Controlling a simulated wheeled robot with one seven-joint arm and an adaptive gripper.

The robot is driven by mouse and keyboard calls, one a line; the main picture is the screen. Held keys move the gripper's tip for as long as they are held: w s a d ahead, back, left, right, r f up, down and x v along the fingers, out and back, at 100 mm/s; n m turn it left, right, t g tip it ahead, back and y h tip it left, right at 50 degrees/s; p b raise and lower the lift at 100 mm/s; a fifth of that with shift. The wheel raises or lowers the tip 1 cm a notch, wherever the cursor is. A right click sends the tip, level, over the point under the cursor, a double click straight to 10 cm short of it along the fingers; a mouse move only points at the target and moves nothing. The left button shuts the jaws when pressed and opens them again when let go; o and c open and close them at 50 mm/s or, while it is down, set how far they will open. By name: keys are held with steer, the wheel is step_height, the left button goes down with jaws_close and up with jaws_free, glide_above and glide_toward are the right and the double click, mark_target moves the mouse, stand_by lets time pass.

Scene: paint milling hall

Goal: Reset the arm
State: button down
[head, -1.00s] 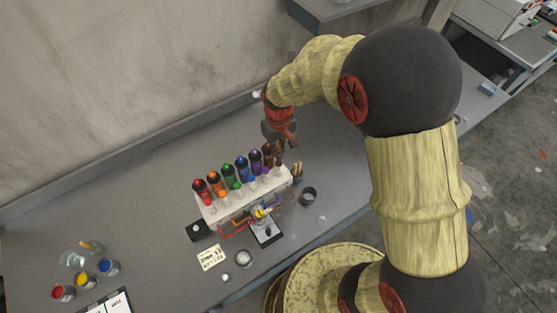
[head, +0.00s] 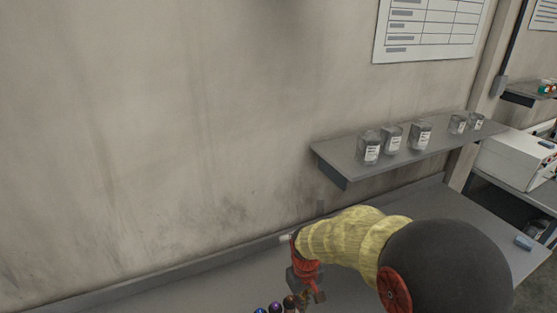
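My arm, in a pale yellow sleeve with a dark rounded joint, reaches in from the lower right of the head view. My gripper (head: 306,297) is at the bottom edge, pointing down over the bench, beside the tops of a few paint bottles. Its fingers are small and partly cut off by the frame edge, so I cannot tell whether they are open or shut. A blue bottle top (head: 260,309), a purple one (head: 276,307) and a brown one (head: 290,302) just show. The rest of the bottles and their rack are below the view.
The grey bench (head: 215,294) runs along the stained wall.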

steer(key=s+d+r+m+t+b, duration=0.1)
steer(key=s+d+m+t+b, duration=0.1)
steer(key=s+d+b, duration=0.3)
steer(key=s+d+r+m+t+b, duration=0.2)
steer(key=s+d+b, duration=0.3)
steer(key=s+b, duration=0.9)
steer(key=t+b, duration=0.1)
steer(key=b, duration=0.2)
steer(key=shift+s+r+t, duration=0.15)
steer(key=shift+r+t, duration=0.1)
steer(key=shift+t, duration=0.05)
steer(key=c, duration=2.6)
jaws_free()
